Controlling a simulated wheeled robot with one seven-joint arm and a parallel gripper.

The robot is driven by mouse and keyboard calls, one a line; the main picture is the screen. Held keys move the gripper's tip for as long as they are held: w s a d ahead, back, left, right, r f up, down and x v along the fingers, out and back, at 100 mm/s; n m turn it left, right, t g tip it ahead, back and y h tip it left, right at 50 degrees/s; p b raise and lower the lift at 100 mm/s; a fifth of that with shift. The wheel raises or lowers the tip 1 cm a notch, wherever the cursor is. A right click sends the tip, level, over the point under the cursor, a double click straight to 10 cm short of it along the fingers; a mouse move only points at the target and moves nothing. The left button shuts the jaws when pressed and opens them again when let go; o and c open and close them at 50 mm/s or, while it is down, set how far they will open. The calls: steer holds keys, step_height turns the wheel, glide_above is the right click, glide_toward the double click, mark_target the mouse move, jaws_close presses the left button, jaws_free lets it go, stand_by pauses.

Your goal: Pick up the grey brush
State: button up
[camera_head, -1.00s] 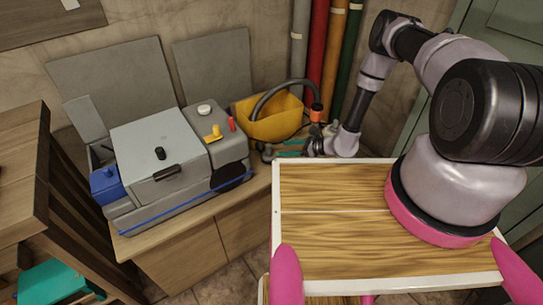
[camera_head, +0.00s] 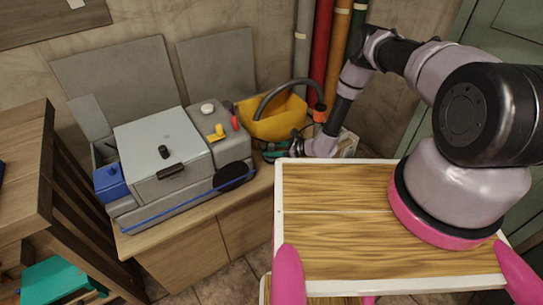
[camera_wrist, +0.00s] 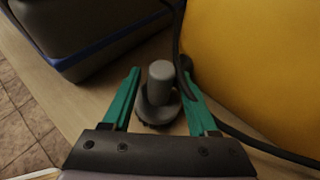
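The grey brush (camera_wrist: 160,92) stands on the wooden ledge in the wrist view, with an upright rounded grey handle and a dark round bristle base. My gripper (camera_wrist: 161,88) is open, with its green fingers on either side of the brush. A gap shows between the brush and the left finger; the right finger is close to it, and I cannot tell if they touch. In the head view, my gripper (camera_head: 276,152) is low over the ledge, in front of the yellow container. I cannot make out the brush there.
A yellow container (camera_head: 274,122) stands just behind my gripper, with a dark hose (camera_head: 283,88) arching over it. A grey machine (camera_head: 165,155) with a blue strip is to the left. My wooden-topped base edge is at the right. Pipes run up the wall behind.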

jaws_close()
